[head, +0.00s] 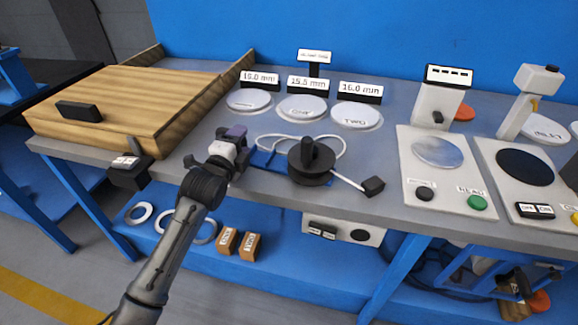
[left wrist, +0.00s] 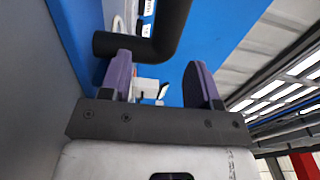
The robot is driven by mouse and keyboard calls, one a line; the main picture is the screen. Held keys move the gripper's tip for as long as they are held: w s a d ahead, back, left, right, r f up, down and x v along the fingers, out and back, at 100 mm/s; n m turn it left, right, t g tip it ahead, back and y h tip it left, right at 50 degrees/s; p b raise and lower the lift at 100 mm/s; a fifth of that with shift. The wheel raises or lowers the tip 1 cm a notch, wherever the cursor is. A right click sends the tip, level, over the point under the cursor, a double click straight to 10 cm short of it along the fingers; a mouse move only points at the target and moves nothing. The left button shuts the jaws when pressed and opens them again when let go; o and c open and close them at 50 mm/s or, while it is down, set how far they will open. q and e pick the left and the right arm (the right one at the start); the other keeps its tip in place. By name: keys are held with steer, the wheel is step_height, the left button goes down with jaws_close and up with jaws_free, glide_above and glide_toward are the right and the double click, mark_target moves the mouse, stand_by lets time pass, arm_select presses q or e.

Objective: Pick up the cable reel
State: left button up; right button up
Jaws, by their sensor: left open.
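The cable reel (head: 312,178) is a black disc with an upright black post on top, lying on the grey bench near its front edge. White cable (head: 343,143) loops around it, and a white lead runs right to a black plug (head: 373,186). My left gripper (head: 240,146), with purple fingers, is left of the reel, low over the bench and apart from it in the head view. In the left wrist view its fingers (left wrist: 160,82) are open with nothing clamped. A thick black bent shape (left wrist: 165,35), probably part of the reel, lies just beyond them. My right gripper is not in view.
A blue piece (head: 262,158) lies between gripper and reel. Behind are round plates (head: 302,107) with size signs. A wooden board (head: 130,105) is left; a black block (head: 130,172) sits at the front edge. A white panel with buttons (head: 440,170) stands right.

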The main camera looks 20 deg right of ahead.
arm_select(q)
steer(key=shift+b+x, duration=0.4)
steer(key=shift+x, duration=0.55)
steer(key=shift+c, duration=0.2)
jaws_close()
steer(key=shift+r, duration=0.15)
